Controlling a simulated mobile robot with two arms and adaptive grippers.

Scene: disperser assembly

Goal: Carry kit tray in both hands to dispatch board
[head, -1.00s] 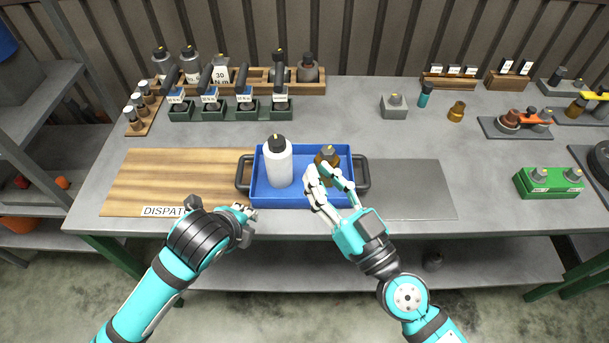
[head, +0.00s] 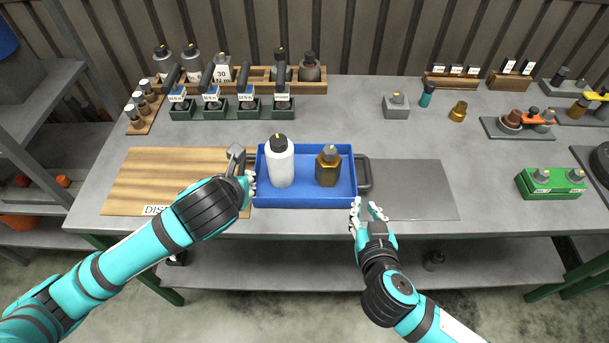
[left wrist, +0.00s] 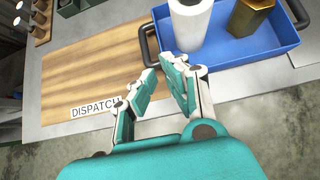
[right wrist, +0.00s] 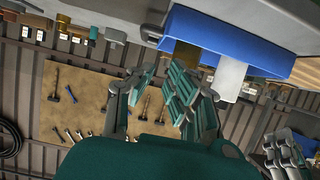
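The blue kit tray (head: 305,200) sits on the table with a white dark-capped bottle (head: 280,165) and an amber bottle (head: 327,170) standing in it. The wooden dispatch board (head: 165,170) lies flat to its left, its label partly hidden by my left arm. My left gripper (head: 243,178) is at the tray's left handle, mostly covering it. In the left wrist view its fingers (left wrist: 168,84) are apart, just short of the handle (left wrist: 148,45), with nothing between them. My right gripper (head: 369,208) is open and empty, in front of the tray's right handle (head: 364,172).
A grey mat (head: 420,190) lies right of the tray. Green holders (head: 230,110) and a wooden rack (head: 255,80) with bottles stand behind. A grey block (head: 396,105) and a green box (head: 550,183) stand to the right. The dispatch board's surface looks bare.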

